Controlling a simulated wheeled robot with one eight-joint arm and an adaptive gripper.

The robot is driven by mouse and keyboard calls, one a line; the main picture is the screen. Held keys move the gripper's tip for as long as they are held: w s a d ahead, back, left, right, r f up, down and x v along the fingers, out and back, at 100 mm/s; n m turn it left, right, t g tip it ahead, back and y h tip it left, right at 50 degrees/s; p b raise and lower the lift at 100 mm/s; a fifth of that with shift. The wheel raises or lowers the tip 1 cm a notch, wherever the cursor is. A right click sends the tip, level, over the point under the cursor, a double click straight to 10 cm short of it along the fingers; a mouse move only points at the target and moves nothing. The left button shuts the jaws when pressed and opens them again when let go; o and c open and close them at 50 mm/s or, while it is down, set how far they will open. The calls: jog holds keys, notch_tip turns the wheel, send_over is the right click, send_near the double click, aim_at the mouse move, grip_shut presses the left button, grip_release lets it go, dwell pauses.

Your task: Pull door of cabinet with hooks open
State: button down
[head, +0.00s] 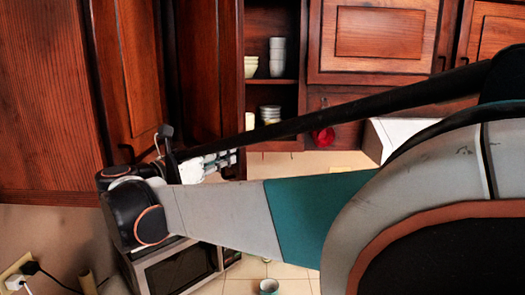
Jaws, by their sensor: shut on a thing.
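A dark reddish wooden cabinet door (209,60) stands swung out at the left of the open cabinet (272,92). White cups, a stack of bowls and some plates show on its shelves. A red item (323,137) is at the right of the opening; I cannot tell whether it hangs from a hook. My gripper (230,158) is at the lower part of the door, near its free edge. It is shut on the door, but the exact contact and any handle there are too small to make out.
My arm crosses the right and lower middle and hides much of the counter. Closed wooden cabinets (382,35) stand at the right. A microwave (180,270) is below my wrist. Wall sockets with plugs (20,275) are lower left.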

jog(key=s+a, duration=0.4)
jog(key=a, duration=0.5)
jog(key=shift+r, duration=0.3)
jog(key=c, duration=1.7)
grip_release()
jog(key=shift+w+f, duration=0.15)
jog(key=shift+w, duration=0.05)
jog(key=shift+s+f, duration=0.1)
jog(key=v, duration=0.7)
jog(key=shift+s+a, duration=0.15)
jog(key=shift+s, duration=0.05)
